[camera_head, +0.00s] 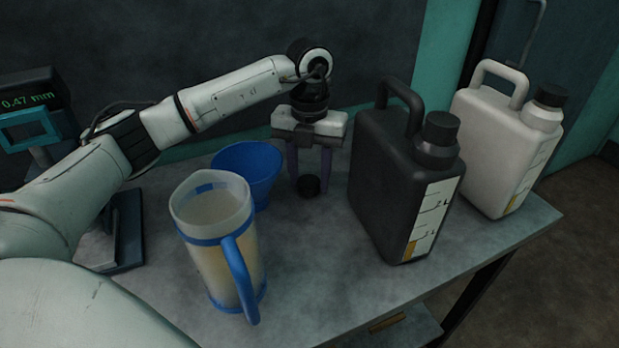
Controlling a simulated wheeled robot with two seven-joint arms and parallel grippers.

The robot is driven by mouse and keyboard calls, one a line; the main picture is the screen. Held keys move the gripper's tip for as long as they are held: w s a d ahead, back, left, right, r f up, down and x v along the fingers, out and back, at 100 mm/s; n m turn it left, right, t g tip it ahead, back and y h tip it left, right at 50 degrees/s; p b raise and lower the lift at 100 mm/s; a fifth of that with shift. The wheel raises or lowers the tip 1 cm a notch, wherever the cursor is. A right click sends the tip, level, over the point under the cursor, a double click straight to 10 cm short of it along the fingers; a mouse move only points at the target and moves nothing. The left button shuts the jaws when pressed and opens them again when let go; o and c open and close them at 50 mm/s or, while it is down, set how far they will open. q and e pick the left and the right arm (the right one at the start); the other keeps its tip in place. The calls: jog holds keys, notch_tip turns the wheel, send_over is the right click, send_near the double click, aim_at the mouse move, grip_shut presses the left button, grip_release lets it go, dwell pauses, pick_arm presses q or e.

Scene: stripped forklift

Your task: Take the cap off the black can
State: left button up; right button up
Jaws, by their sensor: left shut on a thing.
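The black can (385,190) stands upright on the bench, right of centre, with a handle on top and a label on its right side. A dark cap-like top (441,128) sits on its neck. My left gripper (308,180) points down to the left of the can, apart from it. It is shut on a small round black piece (308,187), low over or on the bench; I cannot tell whether it touches the surface. My right gripper is out of view.
A white can (497,150) with a black cap stands to the right of the black can. A blue funnel-like vessel (248,170) and a clear jug (217,255) with a blue handle stand left of centre. A gauge (30,115) stands at far left. The front of the bench (335,290) is clear.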

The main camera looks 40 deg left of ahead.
aim_at(310, 181)
pick_arm(q)
jog(key=shift+f, duration=0.2)
jog(key=shift+f, duration=0.1)
jog(key=shift+f, duration=0.15)
jog(key=o, duration=1.2)
notch_tip(310, 181, up, 12)
jog(key=shift+r+p, duration=0.25)
jog(key=shift+p, duration=0.2)
